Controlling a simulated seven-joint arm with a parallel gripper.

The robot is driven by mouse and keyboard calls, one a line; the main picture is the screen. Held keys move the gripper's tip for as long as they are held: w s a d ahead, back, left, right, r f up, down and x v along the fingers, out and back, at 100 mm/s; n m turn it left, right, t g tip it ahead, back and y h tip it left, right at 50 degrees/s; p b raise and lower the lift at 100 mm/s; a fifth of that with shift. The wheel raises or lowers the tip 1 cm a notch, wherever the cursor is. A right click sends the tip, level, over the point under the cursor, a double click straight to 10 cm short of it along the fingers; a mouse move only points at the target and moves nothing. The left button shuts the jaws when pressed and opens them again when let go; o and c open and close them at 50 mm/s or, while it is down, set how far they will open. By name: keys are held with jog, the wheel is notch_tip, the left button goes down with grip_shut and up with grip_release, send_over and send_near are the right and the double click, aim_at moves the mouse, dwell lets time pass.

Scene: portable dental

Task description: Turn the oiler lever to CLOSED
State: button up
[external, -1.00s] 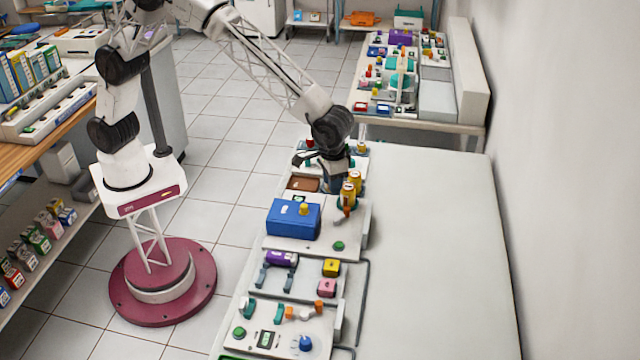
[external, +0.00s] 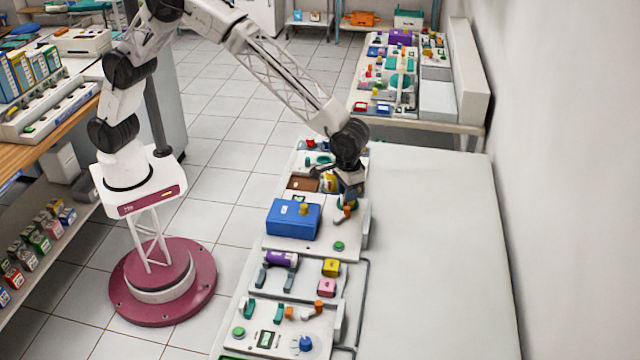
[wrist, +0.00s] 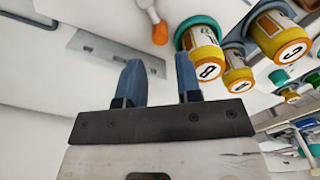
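A small lever with an orange tip (external: 347,209) sits on the white panel beside the blue box; I take it for the oiler lever. In the wrist view, a white lever arm with an orange end (wrist: 158,30) shows at the top, beyond the fingers. Yellow-and-orange cylinders, one marked B (wrist: 206,58) and one marked C (wrist: 280,36), stand right of it. My gripper (external: 348,192) is over this panel, close to the lever, and hides part of the cylinders. In the wrist view my gripper's blue fingers (wrist: 160,80) are apart with nothing between them. No CLOSED marking is readable.
The blue box (external: 292,219) with a yellow knob stands left of the lever. A green button (external: 339,246) lies nearer the camera. More panels with purple, yellow and pink parts continue toward the front. The white table (external: 435,250) to the right is bare.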

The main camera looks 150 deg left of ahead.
aim_at(347, 208)
jog(key=shift+f, duration=3.4)
grip_shut()
jog(key=shift+w+m, duration=0.15)
jog(key=shift+m, duration=0.25)
jog(key=m, duration=0.1)
jog(key=w+m, duration=0.1)
jog(key=m, duration=0.2)
jog(key=shift+w, duration=0.25)
jog(key=m, duration=0.2)
jog(key=w+m, duration=0.1)
jog(key=d+m, duration=0.1)
jog(key=m, duration=0.1)
jog(key=shift+w+m, duration=0.3)
jog(key=shift+d+r, duration=0.1)
